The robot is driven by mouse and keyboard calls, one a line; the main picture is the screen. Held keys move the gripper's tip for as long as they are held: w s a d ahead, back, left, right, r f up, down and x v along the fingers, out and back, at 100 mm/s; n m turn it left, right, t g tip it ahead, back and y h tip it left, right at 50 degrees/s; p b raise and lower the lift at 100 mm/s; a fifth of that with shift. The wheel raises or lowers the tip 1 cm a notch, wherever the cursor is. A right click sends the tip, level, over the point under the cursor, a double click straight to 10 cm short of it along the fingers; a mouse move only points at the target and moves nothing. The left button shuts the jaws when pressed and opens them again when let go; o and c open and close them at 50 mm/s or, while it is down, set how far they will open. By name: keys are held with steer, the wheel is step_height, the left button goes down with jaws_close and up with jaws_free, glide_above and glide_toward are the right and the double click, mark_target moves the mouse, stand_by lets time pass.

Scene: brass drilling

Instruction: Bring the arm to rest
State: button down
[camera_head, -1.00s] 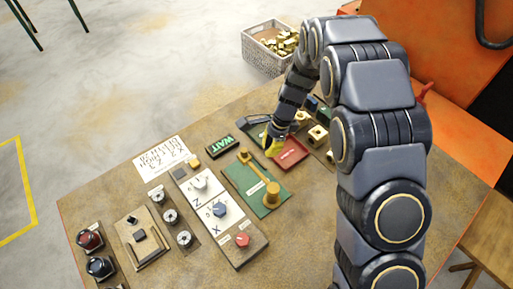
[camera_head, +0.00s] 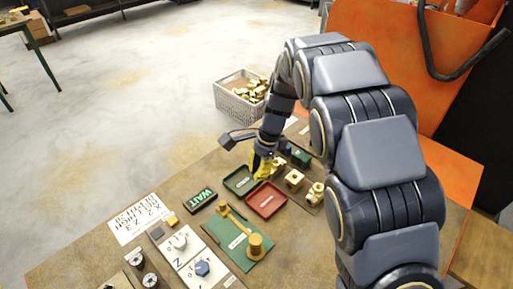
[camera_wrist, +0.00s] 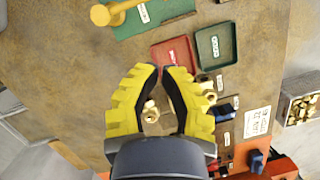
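My gripper (camera_head: 262,168) has yellow fingers with dark inner pads. In the head view it hangs above the back of the bench, by the far edges of the green tray (camera_head: 240,182) and the red tray (camera_head: 266,200). In the wrist view my gripper (camera_wrist: 161,70) is slightly open, with a narrow gap at the tips. A brass part (camera_wrist: 151,112) shows through the space between the fingers; it appears to lie below them, not held. My arm is bent, arching from the right side of the head view down to the bench.
Brass parts (camera_head: 294,180) stand right of the red tray. A WAIT sign (camera_head: 201,198), a green plate with a brass lever (camera_head: 237,240) and a knob panel (camera_head: 192,258) lie nearer. A basket of brass pieces (camera_head: 241,97) stands beyond the bench. An orange machine (camera_head: 390,60) is behind my arm.

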steer(key=s+d+r+n+h, duration=0.1)
steer(key=s+d+r+n, duration=0.2)
steer(key=s, duration=0.7)
steer(key=s+d+r+n, duration=0.3)
steer(key=s+n, duration=0.3)
steer(key=s, duration=0.4)
steer(key=s+d+r+n+h, duration=0.1)
steer(key=s+d+r+n, duration=0.2)
steer(key=s, duration=0.7)
steer(key=shift+d+r+n+g+h, duration=0.2)
steer(key=shift+r+n+g+h, duration=0.15)
steer(key=shift+r+n, duration=0.45)
steer(key=shift+f, duration=0.1)
